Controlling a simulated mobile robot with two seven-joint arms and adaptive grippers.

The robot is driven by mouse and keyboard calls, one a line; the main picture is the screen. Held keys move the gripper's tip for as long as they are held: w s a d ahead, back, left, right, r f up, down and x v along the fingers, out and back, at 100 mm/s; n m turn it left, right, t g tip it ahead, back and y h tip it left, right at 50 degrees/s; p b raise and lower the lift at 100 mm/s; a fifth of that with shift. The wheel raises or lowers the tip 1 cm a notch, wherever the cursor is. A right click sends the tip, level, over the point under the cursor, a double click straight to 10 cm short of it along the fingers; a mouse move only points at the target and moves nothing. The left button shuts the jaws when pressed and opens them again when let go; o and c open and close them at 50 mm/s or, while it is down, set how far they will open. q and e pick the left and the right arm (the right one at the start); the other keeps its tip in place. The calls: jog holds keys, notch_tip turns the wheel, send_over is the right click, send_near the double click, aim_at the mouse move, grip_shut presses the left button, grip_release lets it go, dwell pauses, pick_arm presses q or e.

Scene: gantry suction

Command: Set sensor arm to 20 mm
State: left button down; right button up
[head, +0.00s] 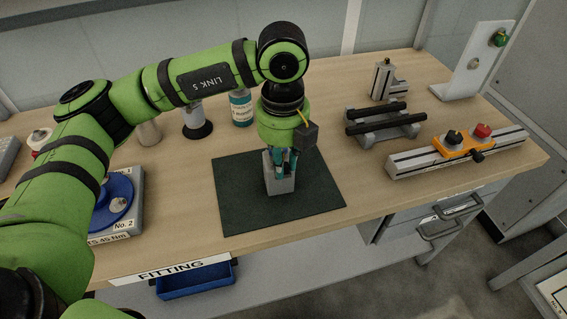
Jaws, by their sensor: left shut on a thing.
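My left gripper (282,164) points down over the dark mat (236,210) in the middle of the table. Its teal-edged fingers are shut on a grey block-like part (281,187), whose upper portion is partly hidden by the fingers. I cannot tell whether the part touches the mat. No scale or 20 mm mark is readable, and I cannot tell for sure which thing is the sensor arm. A small upright metal profile with a bracket (382,82) stands at the back right. My right gripper is not in view.
At right are a rail with an orange carriage (466,149), a black-barred rack (385,130) and a white stand (480,60) with a green button. A bottle (241,108) stands behind the mat. A blue round fixture (113,198) is at left. The mat's right side is clear.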

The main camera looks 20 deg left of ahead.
pick_arm(q)
jog(key=c, duration=1.4)
grip_release()
jog(key=shift+o, duration=0.2)
notch_tip(320, 180, up, 12)
